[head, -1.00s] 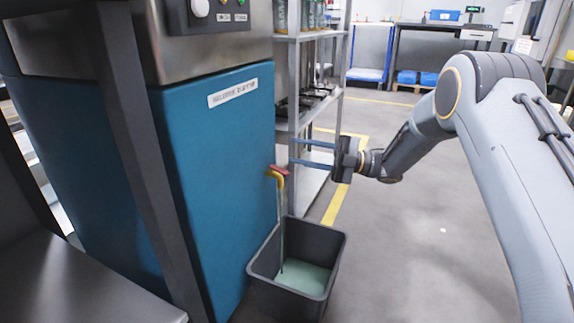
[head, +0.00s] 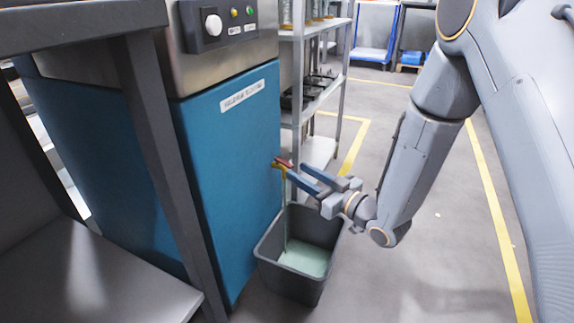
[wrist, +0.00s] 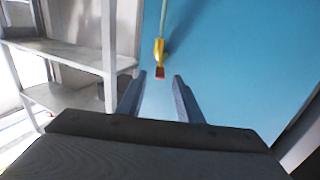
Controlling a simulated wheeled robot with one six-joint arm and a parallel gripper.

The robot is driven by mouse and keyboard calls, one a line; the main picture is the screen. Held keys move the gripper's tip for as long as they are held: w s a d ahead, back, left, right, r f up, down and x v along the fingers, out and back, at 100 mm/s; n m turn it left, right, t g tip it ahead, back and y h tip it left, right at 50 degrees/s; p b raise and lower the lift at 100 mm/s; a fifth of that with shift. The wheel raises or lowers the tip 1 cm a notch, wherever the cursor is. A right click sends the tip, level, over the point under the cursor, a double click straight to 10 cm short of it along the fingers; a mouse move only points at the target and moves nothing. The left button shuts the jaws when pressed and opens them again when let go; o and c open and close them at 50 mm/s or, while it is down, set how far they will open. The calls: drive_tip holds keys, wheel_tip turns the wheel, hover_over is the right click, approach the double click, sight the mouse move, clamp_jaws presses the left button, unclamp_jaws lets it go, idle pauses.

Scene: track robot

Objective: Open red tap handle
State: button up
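The red tap handle (head: 284,160) sits on a small yellow tap (head: 277,166) on the side of a blue machine (head: 236,155). A thin pale-green stream (head: 285,215) runs from the tap down into a grey bin (head: 292,288). My gripper (head: 292,168) is open, and its fingertips are at the tap. In the wrist view, the red handle (wrist: 160,72) lies between the two fingertips of my gripper (wrist: 160,77), with a gap on each side. The yellow tap (wrist: 158,50) is just beyond it. I cannot tell how deep the handle is between the fingers.
The grey bin holds pale-green liquid and stands below my gripper. A metal shelf rack (head: 318,98) stands behind the tap, and it also shows at left in the wrist view (wrist: 75,50). A steel table (head: 100,270) is at left. The floor at right is clear.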

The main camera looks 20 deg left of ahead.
sight(287, 163)
drive_tip(key=b+x, duration=0.2)
drive_tip(key=x, duration=0.4)
drive_tip(key=shift+a, duration=0.1)
